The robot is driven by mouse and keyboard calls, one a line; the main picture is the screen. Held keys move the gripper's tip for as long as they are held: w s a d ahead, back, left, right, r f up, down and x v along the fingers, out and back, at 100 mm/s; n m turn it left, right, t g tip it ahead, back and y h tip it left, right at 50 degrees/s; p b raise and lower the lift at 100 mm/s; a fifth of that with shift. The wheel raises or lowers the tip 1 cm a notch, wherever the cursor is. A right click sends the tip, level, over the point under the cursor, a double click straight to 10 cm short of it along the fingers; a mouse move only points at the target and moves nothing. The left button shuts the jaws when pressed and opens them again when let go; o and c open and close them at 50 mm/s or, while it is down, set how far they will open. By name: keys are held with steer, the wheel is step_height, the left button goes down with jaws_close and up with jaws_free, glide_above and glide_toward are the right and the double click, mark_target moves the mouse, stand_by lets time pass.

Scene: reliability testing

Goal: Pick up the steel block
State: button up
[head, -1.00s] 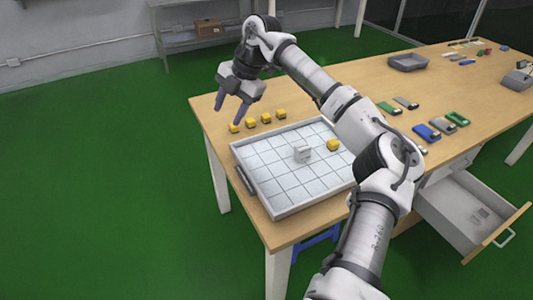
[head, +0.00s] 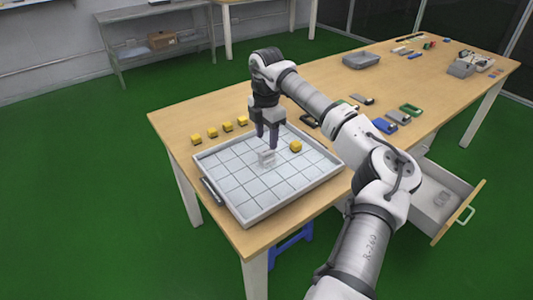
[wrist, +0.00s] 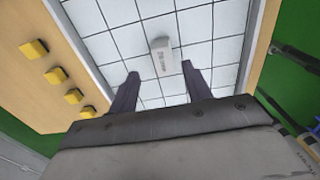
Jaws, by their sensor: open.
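The steel block (head: 266,158) is a small pale grey block standing on the white gridded tray (head: 249,208). It also shows in the wrist view (wrist: 162,58), just beyond the fingertips and between their lines. My gripper (head: 267,140) is open and empty, pointing down over the tray close to the block. In the wrist view its two dark fingers (wrist: 160,70) are spread apart, with bare tray between them. I cannot tell the exact height of the fingertips above the block.
A yellow block (head: 295,146) sits on the tray to the right of the steel block. Several yellow blocks (head: 212,132) stand in a row on the table behind the tray. Coloured parts and a grey bin (head: 361,60) lie farther along the table. A drawer (head: 445,200) stands open at right.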

mark_target(266, 151)
steer(key=f, duration=0.3)
steer(key=f+p, duration=0.1)
steer(key=shift+s+f, duration=0.25)
steer(key=shift+f, duration=0.15)
jaws_close()
